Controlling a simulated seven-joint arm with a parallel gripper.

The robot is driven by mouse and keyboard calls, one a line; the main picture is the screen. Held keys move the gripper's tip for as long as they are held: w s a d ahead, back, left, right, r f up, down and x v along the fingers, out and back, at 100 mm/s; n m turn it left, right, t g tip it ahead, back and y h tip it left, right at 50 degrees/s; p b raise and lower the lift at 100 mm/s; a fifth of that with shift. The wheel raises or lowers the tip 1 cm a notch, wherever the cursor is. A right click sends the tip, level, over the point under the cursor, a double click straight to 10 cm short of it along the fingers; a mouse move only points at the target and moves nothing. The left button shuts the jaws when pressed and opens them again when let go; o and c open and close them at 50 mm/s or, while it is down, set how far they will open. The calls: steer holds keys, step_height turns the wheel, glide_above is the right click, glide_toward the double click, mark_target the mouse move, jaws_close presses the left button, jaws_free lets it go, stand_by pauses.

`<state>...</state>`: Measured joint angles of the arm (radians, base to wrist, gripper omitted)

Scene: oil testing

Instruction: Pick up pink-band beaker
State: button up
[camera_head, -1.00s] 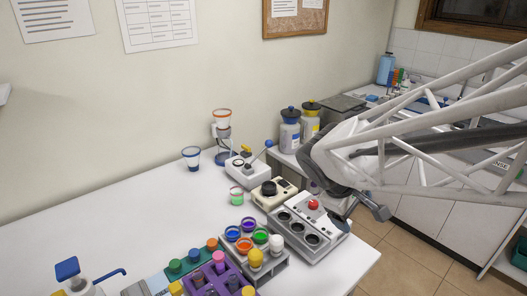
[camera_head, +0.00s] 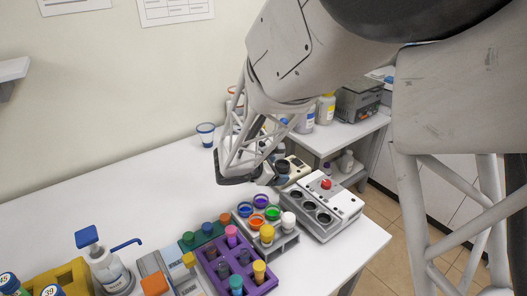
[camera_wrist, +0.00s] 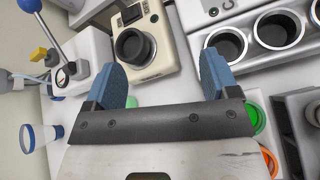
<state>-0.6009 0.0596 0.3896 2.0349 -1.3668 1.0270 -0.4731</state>
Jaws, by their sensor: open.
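I cannot make out a pink band on any beaker now. In the wrist view a small patch of green (camera_wrist: 131,102) shows beside the left finger, perhaps part of the small beaker with green contents; the rest is hidden by my gripper. In the head view my arm covers that spot. My gripper (camera_wrist: 162,68) is open, its two blue fingers wide apart with nothing held between them. In the head view it is low over the table (camera_head: 150,195), left of the cream device (camera_head: 297,169), and its fingertips are hard to see.
A blue-rimmed beaker (camera_head: 205,134) stands clear at the back; it also shows in the wrist view (camera_wrist: 28,133). A device with round wells (camera_head: 325,207) stands right. Colored cups (camera_head: 257,221) and a purple tube rack (camera_head: 262,286) are in front. The table's left middle is clear.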

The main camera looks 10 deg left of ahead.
steer(key=a+f+n+t, duration=0.1)
steer(key=a+f+n, duration=0.1)
steer(key=a, duration=0.2)
steer(key=w+a+f+n+t+y, duration=0.1)
steer(key=a+f+n, duration=0.1)
steer(key=a, duration=0.3)
steer(key=w+a+f+n+t+y, duration=0.1)
steer(key=a+f+n, duration=0.2)
steer(key=a+f, duration=0.1)
steer(key=shift+w+a+f+t, duration=0.1)
steer(key=shift+a+t, duration=0.2)
steer(key=shift+a, duration=0.15)
steer(key=shift+x, duration=1.35)
steer(key=shift+w+d, duration=0.1)
steer(key=shift+x, duration=2.45)
steer(key=shift+c, duration=0.3)
steer(key=c, duration=1)
